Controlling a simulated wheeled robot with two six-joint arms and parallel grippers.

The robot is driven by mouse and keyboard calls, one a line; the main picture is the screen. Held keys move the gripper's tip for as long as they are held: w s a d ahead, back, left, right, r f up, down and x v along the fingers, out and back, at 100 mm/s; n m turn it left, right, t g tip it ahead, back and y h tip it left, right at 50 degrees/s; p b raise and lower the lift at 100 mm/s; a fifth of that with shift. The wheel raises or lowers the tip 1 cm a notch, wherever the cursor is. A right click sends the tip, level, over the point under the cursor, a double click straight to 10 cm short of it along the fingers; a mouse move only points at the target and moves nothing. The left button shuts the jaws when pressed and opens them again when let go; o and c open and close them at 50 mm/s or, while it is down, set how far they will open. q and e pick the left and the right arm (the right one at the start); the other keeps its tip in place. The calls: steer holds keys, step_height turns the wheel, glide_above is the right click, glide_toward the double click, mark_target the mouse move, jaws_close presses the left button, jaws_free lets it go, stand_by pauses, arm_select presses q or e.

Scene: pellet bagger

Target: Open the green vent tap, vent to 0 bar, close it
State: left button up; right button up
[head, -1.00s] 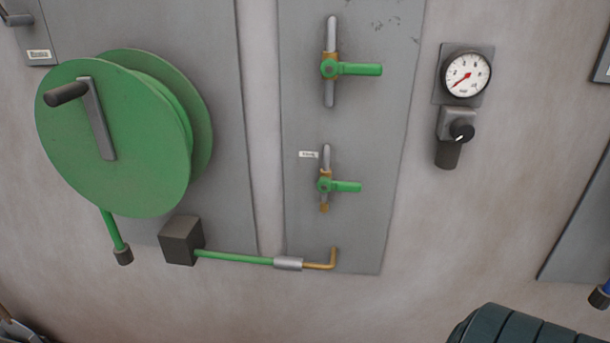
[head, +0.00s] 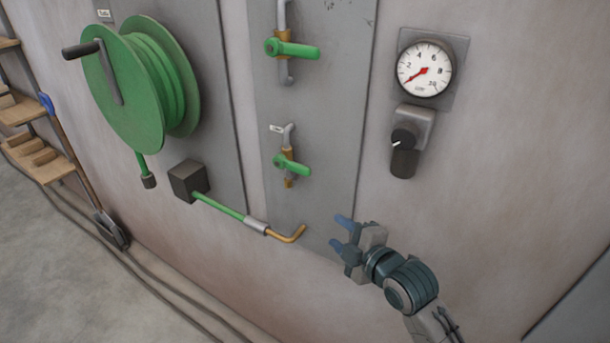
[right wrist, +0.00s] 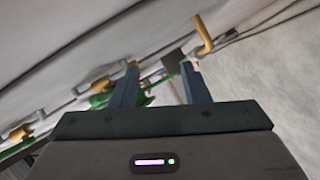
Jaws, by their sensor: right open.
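Two green lever taps sit on the grey wall panel: an upper tap (head: 292,49) and a lower tap (head: 291,165). Both levers point right, across their vertical pipes. My left gripper is not in view.
A green hose reel (head: 124,85) hangs at the left. A dark block (head: 188,181) and a green hose with a brass elbow (head: 291,236) lie left of my right gripper. A black knob (head: 404,139) sits under the gauge. Shelves (head: 38,140) stand far left.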

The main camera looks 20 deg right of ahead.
mark_target(305, 174)
step_height(305, 174, up, 10)
steer(key=a+n+t+y, duration=0.2)
steer(key=n, duration=0.3)
steer(key=shift+t, duration=0.3)
steer(key=x, duration=0.5)
steer(key=r+b+x, duration=0.1)
steer(key=x, duration=0.2)
steer(key=shift+w+a+r, duration=0.1)
steer(key=shift+w+a, duration=0.05)
steer(key=shift+a, duration=0.2)
steer(key=shift+w+a, duration=0.15)
steer(key=shift+w, duration=0.5)
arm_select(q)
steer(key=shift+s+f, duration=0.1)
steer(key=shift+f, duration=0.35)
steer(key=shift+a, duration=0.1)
arm_select(e)
jaws_close()
